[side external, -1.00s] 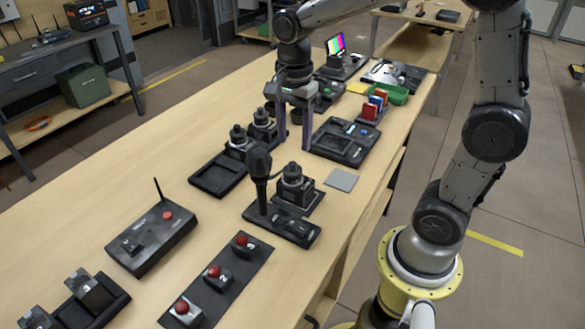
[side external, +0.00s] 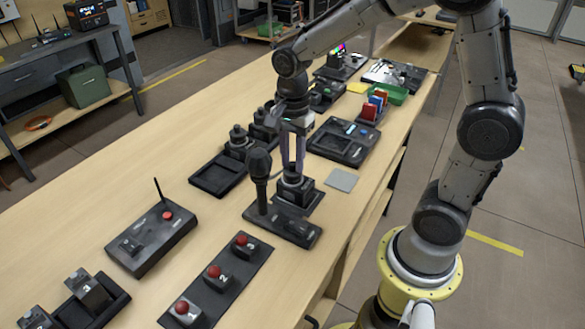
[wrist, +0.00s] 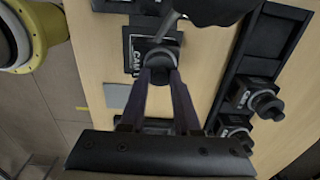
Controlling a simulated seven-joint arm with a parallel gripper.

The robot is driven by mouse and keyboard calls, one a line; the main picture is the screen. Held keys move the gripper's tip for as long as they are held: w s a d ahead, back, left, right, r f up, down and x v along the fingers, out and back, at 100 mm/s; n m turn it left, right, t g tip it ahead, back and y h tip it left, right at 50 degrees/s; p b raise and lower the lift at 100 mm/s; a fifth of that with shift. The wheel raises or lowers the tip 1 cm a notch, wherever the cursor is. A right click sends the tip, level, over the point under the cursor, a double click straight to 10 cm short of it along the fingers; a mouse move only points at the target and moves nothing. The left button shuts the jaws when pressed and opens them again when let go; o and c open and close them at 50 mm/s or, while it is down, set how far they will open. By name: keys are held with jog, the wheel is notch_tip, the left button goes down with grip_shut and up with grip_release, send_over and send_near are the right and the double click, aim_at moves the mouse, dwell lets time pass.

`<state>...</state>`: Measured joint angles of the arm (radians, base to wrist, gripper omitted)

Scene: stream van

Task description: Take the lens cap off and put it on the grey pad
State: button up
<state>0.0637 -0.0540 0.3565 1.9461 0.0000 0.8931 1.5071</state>
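A black camera block (side external: 302,190) stands on a dark base near the table's right edge, its lens pointing up. The dark lens cap (side external: 292,174) is on top of the lens; it also shows in the wrist view (wrist: 158,57). My gripper (side external: 292,168) points down over this camera, fingers apart, with its tips close to the cap. In the wrist view my fingertips (wrist: 160,70) overlap the cap's near edge; whether they touch it I cannot tell. The grey pad (side external: 341,180) lies bare on the table just right of the camera, also in the wrist view (wrist: 116,95).
A black microphone (side external: 259,165) stands upright close to the left of my gripper. Two similar camera blocks (side external: 239,145) stand behind it, left. A dark console (side external: 343,142) lies behind the pad. A three-button panel (side external: 218,277) is at the front.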

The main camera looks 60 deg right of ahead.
grip_shut()
